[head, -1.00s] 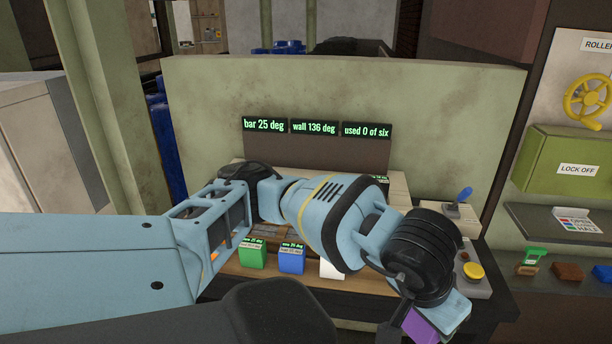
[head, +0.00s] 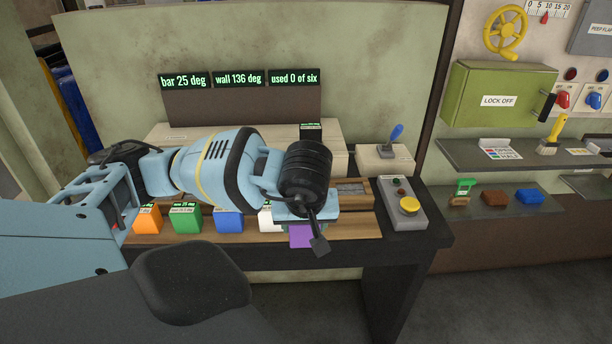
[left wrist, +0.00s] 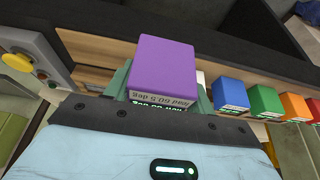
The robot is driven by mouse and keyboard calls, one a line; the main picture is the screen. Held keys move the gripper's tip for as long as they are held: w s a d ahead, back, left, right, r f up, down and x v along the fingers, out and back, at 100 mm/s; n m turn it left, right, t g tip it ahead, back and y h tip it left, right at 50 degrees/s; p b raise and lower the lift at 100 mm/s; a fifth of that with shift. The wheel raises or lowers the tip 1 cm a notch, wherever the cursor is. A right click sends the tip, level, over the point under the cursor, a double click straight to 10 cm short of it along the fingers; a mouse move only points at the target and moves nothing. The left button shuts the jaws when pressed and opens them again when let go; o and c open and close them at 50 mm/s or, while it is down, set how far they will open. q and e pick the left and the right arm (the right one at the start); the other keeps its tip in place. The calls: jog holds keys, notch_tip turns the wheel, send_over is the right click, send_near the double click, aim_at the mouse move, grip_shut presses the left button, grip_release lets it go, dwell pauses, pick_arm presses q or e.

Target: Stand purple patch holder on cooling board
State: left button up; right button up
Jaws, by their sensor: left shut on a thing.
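The purple patch holder (head: 302,236) is held in my left gripper (head: 305,218), partly hidden behind the gripper in the head view. In the left wrist view the purple holder (left wrist: 162,58) shows as a block with a label on its near side, between the shut fingers. The wooden board (head: 350,227), which looks like the cooling board, runs along the bench front. The held holder is at the board's right part, right of the white holder (head: 266,217). I cannot tell whether it touches the board. My right gripper is not in view.
Orange (head: 148,219), green (head: 186,218) and blue (head: 228,220) holders stand in a row on the board, left of the white one. A grey box with a yellow button (head: 409,206) stands right of the board. The board's right end looks clear.

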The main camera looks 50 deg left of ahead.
pick_arm(q)
jog(key=w, duration=0.4)
jog(key=w+f, duration=0.1)
jog(key=w, duration=0.4)
jog(key=w+d, duration=0.1)
jog(key=w, duration=0.4)
jog(key=shift+w+d+f+p, duration=0.1)
jog(key=shift+w+f+p, duration=0.05)
jog(key=shift+p, duration=0.2)
jog(key=shift+w, duration=0.7)
notch_tip(320, 180, down, 3)
jog(key=shift+w+f, duration=0.1)
jog(key=shift+f, duration=0.2)
jog(key=shift+f, duration=0.15)
jog(key=o, duration=1.1)
